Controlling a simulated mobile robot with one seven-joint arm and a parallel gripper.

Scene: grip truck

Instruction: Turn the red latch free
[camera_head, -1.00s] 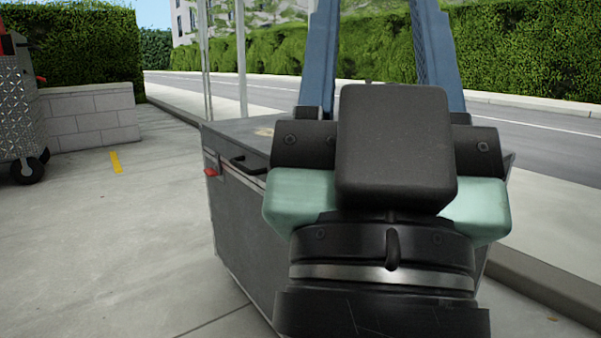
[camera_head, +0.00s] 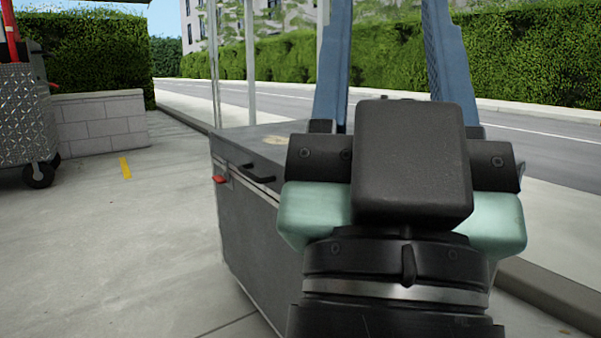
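The red latch (camera_head: 220,179) is a small red tab near the top left corner of a dark grey case (camera_head: 240,225). It sticks out to the left from the case's side, just below the lid edge. My gripper (camera_head: 388,60) is seen from behind, with two long blue fingers pointing up and away. The fingers stand wide apart, with nothing visible between them. The fingertips run out of the top of the picture. My gripper is to the right of the latch and apart from it. My wrist and gripper body hide much of the case's right part.
A black handle (camera_head: 258,174) sits on the case beside the latch. Thin pale poles (camera_head: 249,65) rise behind the case. A diamond-plate cart (camera_head: 25,115) and a low block wall (camera_head: 100,122) stand at the left. The pavement left of the case is clear.

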